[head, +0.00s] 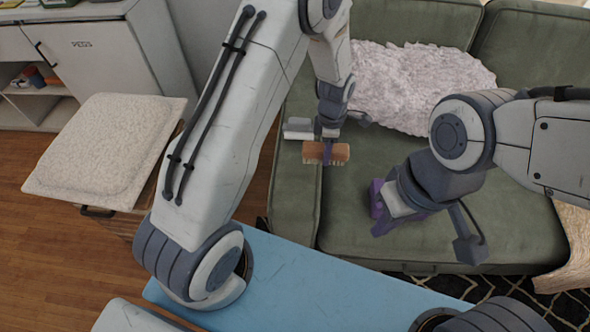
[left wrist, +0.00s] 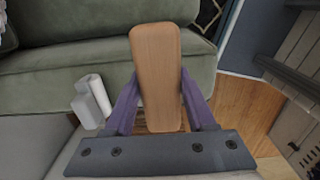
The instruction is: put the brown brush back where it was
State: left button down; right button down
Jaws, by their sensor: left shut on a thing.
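The brown brush (head: 341,152) is in my left gripper (head: 327,150), with its pale bristles facing down in the head view. In the left wrist view the brush's smooth wooden back (left wrist: 156,65) lies between the two purple fingers, one on each side. The brush is held over the left arm of the green sofa; its exact height above it cannot be told. My right gripper (head: 379,208) is over the sofa seat with no object visible in it; its finger gap is hidden by the viewing angle.
A small white object (head: 298,128) is on the sofa arm beside the brush; it also shows in the left wrist view (left wrist: 92,99). A fluffy pale cushion (head: 425,85) leans on the green sofa (head: 345,220). A cream-topped stool (head: 98,150) and white cabinet (head: 100,60) stand left.

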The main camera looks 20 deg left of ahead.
pick_arm(q)
jog(key=s+a+f, duration=0.1)
jog(key=a, duration=0.1)
jog(key=s+a+f, duration=0.1)
jog(key=a+f, duration=0.1)
jog(key=a, duration=0.1)
jog(key=s+a+f, duration=0.1)
jog(key=a+f, duration=0.1)
jog(key=a, duration=0.1)
jog(key=shift+f+p, duration=0.1)
jog(key=shift+p, duration=0.2)
notch_tip(320, 180, down, 4)
jog(key=shift+r, duration=0.1)
jog(key=shift+f, duration=0.2)
jog(key=shift+c, duration=1.1)
grip_release()
